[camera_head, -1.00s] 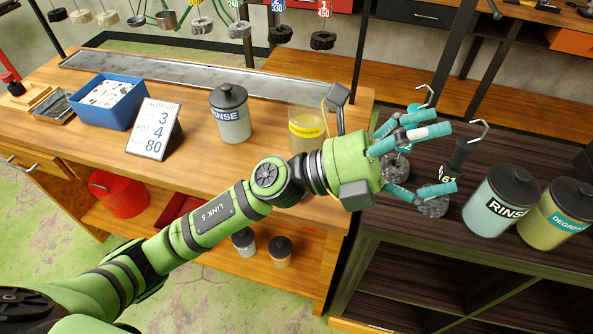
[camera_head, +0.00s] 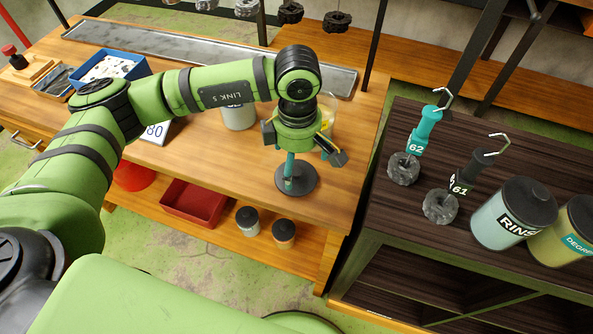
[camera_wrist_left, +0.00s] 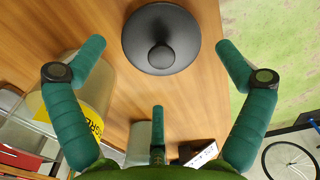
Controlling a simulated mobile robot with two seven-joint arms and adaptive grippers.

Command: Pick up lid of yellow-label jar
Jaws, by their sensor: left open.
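The black round lid with a centre knob (camera_head: 307,181) lies on the wooden table near its front edge. In the left wrist view the lid (camera_wrist_left: 161,40) sits ahead of my open fingers, between the two outer fingertips. My left gripper (camera_head: 289,176) points down over the lid, its teal fingers partly hidden behind the wrist. Its spread fingers (camera_wrist_left: 160,62) hold nothing; whether a fingertip touches the lid I cannot tell. The yellow-label jar (camera_wrist_left: 92,118) stands open beside the left finger; in the head view it is mostly hidden behind the gripper. My right gripper is not in view.
The dark shelf at right holds hooked tools 62 (camera_head: 424,130) and 61 (camera_head: 470,175), plus lidded jars (camera_head: 515,212). Red bins and small jars sit on the lower shelf.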

